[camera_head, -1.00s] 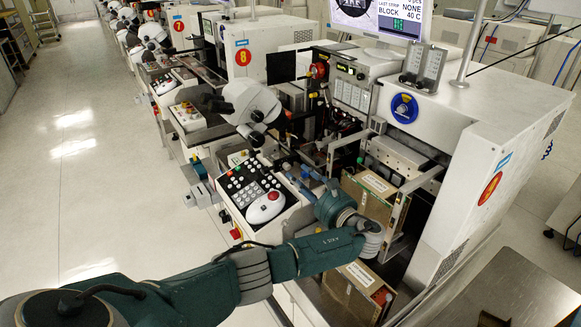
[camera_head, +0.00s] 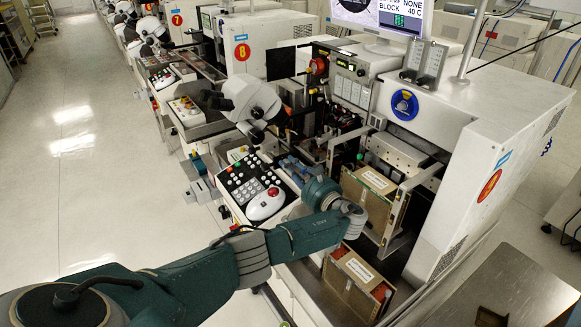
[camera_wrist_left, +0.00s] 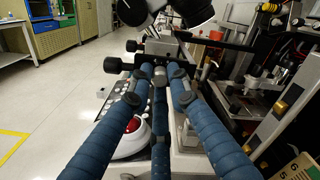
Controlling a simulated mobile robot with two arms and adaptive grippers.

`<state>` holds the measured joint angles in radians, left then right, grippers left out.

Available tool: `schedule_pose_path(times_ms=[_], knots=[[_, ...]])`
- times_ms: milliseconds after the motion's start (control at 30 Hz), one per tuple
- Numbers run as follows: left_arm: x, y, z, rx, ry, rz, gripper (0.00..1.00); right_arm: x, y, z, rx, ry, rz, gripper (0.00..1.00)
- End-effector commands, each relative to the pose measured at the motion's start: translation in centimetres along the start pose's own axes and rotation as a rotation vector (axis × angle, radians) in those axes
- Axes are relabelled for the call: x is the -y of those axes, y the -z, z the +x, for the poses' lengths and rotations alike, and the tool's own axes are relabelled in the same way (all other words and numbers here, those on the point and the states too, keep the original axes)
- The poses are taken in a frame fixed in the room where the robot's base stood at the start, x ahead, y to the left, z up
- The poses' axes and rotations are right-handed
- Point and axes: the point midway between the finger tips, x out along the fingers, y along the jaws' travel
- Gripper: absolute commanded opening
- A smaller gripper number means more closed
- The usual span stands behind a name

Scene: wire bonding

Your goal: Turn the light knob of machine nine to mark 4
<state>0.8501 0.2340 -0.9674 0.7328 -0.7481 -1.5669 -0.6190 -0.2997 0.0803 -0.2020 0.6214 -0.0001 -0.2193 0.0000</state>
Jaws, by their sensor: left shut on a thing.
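Machine nine is the nearest white machine (camera_head: 475,115), with a red round badge on its right side. My left gripper (camera_head: 288,166) reaches in front of it, between the keypad panel and the open bay. In the left wrist view its blue fingers (camera_wrist_left: 161,76) are drawn together at the tips, closed on a small part at the machine's front. The fingers hide most of that part, taken to be the light knob, and its mark cannot be read. Black knobs (camera_wrist_left: 131,46) show just beyond the fingertips to the left. My right gripper is not in view.
The microscope (camera_head: 249,100) overhangs behind. Brown boxes (camera_head: 370,192) stand in the bay to the right and lower down (camera_head: 354,277). The floor aisle at left is clear.

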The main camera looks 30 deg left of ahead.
Motion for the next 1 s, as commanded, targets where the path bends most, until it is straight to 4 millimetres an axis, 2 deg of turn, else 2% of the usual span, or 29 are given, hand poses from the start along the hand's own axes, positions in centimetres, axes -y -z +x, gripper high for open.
schedule_pose_path(times_ms=[267, 467, 1000], knots=[[0.0, 0.0, -0.1, -0.002, 0.000, 0.043, 0.00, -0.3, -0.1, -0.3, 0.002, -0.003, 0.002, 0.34], [0.1, -0.1, -0.1, -0.002, -0.001, 0.155, 0.00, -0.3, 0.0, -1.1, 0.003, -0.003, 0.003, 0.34], [0.1, 0.0, -0.2, -0.003, 0.000, 0.652, 0.00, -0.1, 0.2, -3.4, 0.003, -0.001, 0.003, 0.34]])
